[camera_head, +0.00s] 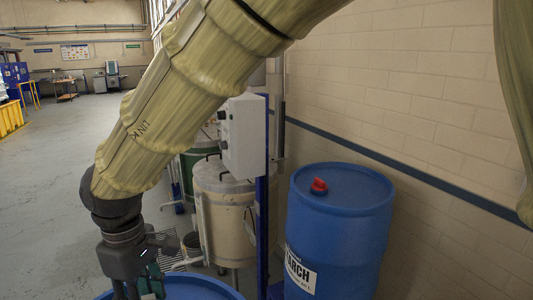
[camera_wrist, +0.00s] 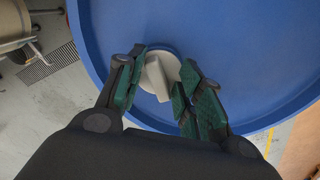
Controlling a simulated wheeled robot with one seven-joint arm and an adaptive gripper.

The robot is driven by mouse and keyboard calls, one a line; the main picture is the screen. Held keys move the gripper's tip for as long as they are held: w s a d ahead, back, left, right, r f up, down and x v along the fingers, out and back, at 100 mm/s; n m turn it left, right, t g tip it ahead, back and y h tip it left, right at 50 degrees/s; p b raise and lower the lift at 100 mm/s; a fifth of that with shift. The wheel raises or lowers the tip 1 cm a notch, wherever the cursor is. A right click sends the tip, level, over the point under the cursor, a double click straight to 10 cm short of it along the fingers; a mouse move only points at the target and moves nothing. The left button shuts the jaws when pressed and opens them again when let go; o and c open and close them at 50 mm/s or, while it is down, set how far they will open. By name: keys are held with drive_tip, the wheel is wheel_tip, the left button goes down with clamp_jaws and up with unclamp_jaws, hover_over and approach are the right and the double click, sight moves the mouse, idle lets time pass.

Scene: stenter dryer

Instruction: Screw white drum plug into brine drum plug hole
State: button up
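The white drum plug (camera_wrist: 158,76) is on the blue top of a drum (camera_wrist: 240,38) in the wrist view. It has a raised grip bar and appears to sit at a round plug hole, whose dark rim shows behind it. I cannot tell how deeply it is seated. My gripper (camera_wrist: 163,62) has its green-padded fingers spread on either side of the plug. The right finger is close to it or touching; a gap shows at the left. In the head view my gripper (camera_head: 138,288) is above the blue drum (camera_head: 195,286) at the bottom edge, hiding the plug.
A second blue drum (camera_head: 340,225) with a red cap (camera_head: 318,186) and a label ending in "ARCH" stands right, near the wall. A cream tank (camera_head: 222,205) and a grey control box (camera_head: 243,136) on a blue post stand behind. Open floor (camera_head: 60,190) lies left.

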sight(144, 297)
drive_tip(key=shift+r+p, duration=1.2)
drive_tip(key=shift+r, duration=0.85)
drive_tip(key=n+p, duration=0.1)
drive_tip(key=n, duration=0.2)
drive_tip(key=shift+r, duration=0.1)
drive_tip(key=shift+w+n+p, duration=0.15)
drive_tip(key=shift+n+p, duration=0.25)
drive_tip(key=shift+n, duration=0.7)
drive_tip(key=shift+n+p, duration=0.45)
drive_tip(key=shift+n, duration=0.15)
drive_tip(key=shift+n+p, duration=0.75)
drive_tip(key=shift+n, duration=0.35)
drive_tip(key=shift+w+n+p, duration=0.1)
drive_tip(key=shift+n+p, duration=0.25)
drive_tip(key=shift+n, duration=0.45)
drive_tip(key=shift+a+r+n+p, duration=0.1)
drive_tip(key=shift+a+n+p, duration=0.05)
drive_tip(key=shift+n+p, duration=1.35)
drive_tip(key=shift+n, duration=0.2)
drive_tip(key=n, duration=0.4)
drive_tip(key=shift+f, duration=0.25)
drive_tip(key=shift+n, duration=1)
drive_tip(key=n, duration=0.3)
drive_tip(key=shift+a, duration=0.15)
drive_tip(key=shift+n, duration=0.9)
drive_tip(key=n, duration=0.6)
drive_tip(key=shift+s+a+n, duration=0.1)
drive_tip(key=shift+n, duration=1.3)
drive_tip(key=shift+s+n, duration=0.1)
drive_tip(key=shift+n, duration=1.3)
